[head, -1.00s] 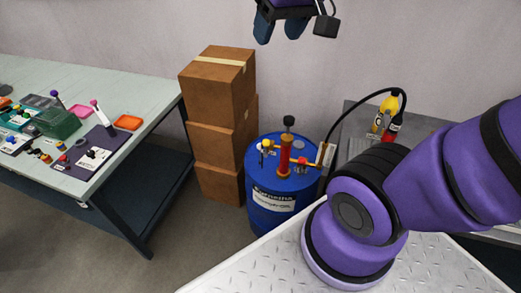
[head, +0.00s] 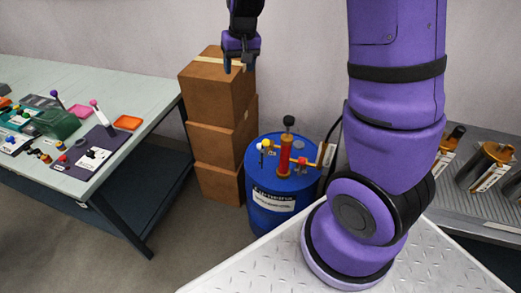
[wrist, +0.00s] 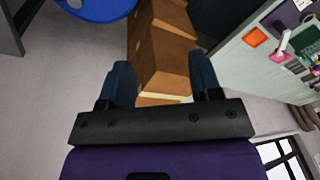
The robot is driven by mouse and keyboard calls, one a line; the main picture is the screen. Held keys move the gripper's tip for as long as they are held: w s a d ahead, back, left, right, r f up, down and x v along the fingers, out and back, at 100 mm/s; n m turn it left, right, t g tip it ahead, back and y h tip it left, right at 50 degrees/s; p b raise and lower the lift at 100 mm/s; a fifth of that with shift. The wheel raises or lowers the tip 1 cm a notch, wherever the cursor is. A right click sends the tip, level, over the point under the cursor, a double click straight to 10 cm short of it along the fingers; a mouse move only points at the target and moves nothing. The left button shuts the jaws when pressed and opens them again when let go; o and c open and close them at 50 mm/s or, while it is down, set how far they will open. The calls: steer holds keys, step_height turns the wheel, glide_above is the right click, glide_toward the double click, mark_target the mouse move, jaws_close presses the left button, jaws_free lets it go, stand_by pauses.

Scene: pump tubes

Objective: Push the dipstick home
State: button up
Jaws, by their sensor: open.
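A blue drum (head: 290,222) stands on the floor in the middle of the head view. I cannot tell for certain which part is the dipstick. My gripper (head: 240,68) is open and empty, high up in front of the top cardboard box, to the upper left of the drum. In the wrist view my gripper (wrist: 162,80) shows both fingers spread apart. Part of the blue drum (wrist: 98,8) shows at the top edge there.
A stack of cardboard boxes (head: 213,130) stands behind and left of the drum. A table (head: 125,84) with trays and small parts is at the left. A grey bench (head: 460,205) with metal canisters is at the right.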

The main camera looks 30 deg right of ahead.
steer(key=w+d+f+g+h, duration=0.1)
steer(key=w+d+f, duration=0.15)
steer(key=f, duration=0.55)
steer(key=w+d+f, duration=0.1)
steer(key=w+f, duration=0.3)
steer(key=f, duration=0.5)
steer(key=m+g+h, duration=0.1)
steer(key=g+h, duration=0.1)
glide_toward(260, 149)
steer(key=w, duration=0.1)
steer(key=shift+d+f, duration=0.7)
steer(key=shift+f, duration=0.3)
steer(key=x, duration=1)
steer(key=shift+w+a, duration=0.1)
steer(key=shift+w, duration=0.1)
